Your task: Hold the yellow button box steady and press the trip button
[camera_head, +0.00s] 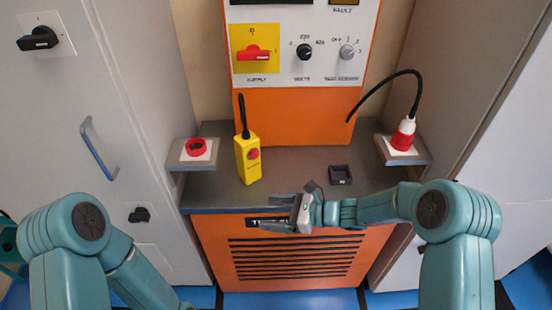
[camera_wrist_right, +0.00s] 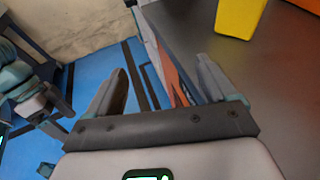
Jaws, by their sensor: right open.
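The yellow button box (camera_head: 243,163) stands upright on the grey worktop, left of its middle, with a black cable rising from its top. A red round button (camera_head: 253,154) is on its face. The box's lower part also shows at the top right of the right wrist view (camera_wrist_right: 240,14). My right gripper (camera_head: 272,213) is open and empty, its fingers pointing left, in front of the worktop edge and apart from the box. Both fingers show spread in the right wrist view (camera_wrist_right: 162,65). My left arm is at lower left; its gripper is out of view.
An orange cabinet (camera_head: 290,118) with a knob panel stands behind the worktop (camera_head: 290,185). A red ring-shaped part (camera_head: 196,147) sits on the left shelf. A red-and-white plug (camera_head: 403,134) stands on the right shelf. A small black tray (camera_head: 340,175) lies right of the box.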

